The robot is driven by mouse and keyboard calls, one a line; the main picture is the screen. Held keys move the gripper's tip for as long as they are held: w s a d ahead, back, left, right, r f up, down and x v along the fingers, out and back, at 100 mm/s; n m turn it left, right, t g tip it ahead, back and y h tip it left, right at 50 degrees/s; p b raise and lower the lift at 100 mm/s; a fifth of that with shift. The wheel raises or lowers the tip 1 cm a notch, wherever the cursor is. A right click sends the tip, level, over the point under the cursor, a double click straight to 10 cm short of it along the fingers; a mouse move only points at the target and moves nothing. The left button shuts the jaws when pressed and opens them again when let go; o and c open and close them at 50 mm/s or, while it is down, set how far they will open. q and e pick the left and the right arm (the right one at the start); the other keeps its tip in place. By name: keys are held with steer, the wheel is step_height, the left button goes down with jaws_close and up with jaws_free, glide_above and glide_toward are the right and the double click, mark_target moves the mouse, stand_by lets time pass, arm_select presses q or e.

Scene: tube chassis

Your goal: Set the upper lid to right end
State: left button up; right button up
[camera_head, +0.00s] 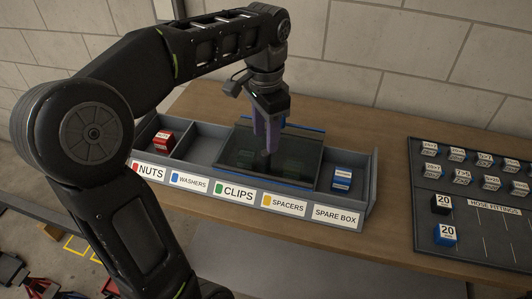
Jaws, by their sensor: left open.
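A long grey divided tray (368,190) lies on the wooden bench. A dark see-through lid (300,155) with blue strips along its far and near edges sits on it, over the middle compartments behind the CLIPS and SPACERS labels. I cannot tell whether a second lid lies under it. My left gripper (267,150) points down over the lid's left-middle part, with its purple-grey fingers open. Whether the fingertips touch the lid is unclear. My right gripper is not in view.
A red box (163,140) is in the NUTS compartment, and a blue box (342,178) in the right-end compartment. The washers compartment (200,148) looks empty. A dark hose-fittings board (470,225) with several small blocks stands at the right. Bare bench (390,215) lies between.

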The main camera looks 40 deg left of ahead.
arm_select(q)
step_height(320, 180, down, 5)
steer(key=shift+f+p, duration=0.2)
steer(key=shift+p, duration=0.3)
jaws_close()
stand_by(1.2)
